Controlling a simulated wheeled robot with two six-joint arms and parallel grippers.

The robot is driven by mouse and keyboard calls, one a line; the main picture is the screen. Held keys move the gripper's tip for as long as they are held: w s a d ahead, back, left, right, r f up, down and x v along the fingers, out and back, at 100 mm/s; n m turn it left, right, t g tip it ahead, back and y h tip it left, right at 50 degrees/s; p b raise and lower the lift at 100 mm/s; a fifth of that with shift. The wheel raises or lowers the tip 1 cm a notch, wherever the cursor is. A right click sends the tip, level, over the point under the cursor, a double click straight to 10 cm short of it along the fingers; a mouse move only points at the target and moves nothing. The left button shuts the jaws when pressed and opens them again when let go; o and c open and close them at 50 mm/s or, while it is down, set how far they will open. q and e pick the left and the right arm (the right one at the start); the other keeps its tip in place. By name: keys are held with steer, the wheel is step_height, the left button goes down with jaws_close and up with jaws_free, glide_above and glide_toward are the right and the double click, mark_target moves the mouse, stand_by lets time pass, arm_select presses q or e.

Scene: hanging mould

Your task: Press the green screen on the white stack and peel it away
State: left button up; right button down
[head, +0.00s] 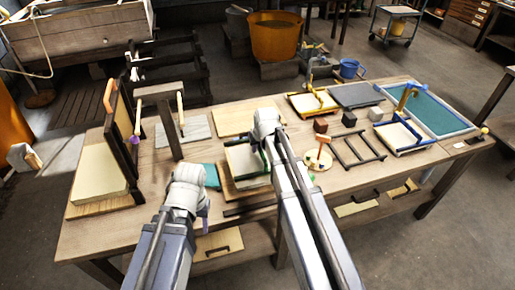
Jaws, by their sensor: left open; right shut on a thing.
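A green-edged screen with a pale face (243,160) lies near the middle of the table on a wooden board (228,188). My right gripper (267,125) is shut at the screen's green right side; my arm hides the exact hold. My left gripper (190,178) is open and empty, in front and to the left of the screen. A thick cream-white stack (98,172) sits on a wooden board at the table's left end, apart from the green screen. Whether anything white lies under the screen is hidden.
A dark upright frame (123,145) with an orange handle stands beside the cream stack. A dark post (170,128) stands right of it. A yellow-framed screen (312,103), a blue-framed screen (402,136), a dark rack (357,150) and a teal tray (430,110) fill the right side.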

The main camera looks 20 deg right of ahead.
mark_target(258, 154)
steer(key=shift+f+b, duration=2)
steer(key=shift+f, duration=0.4)
steer(key=c, duration=1.5)
jaws_free()
jaws_close()
steer(key=shift+s+f+b, duration=0.1)
steer(key=shift+f+b, duration=0.7)
steer(key=shift+r+p, duration=0.25)
steer(key=shift+p, duration=0.05)
steer(key=shift+r+p, duration=0.85)
steer(key=shift+r, duration=0.05)
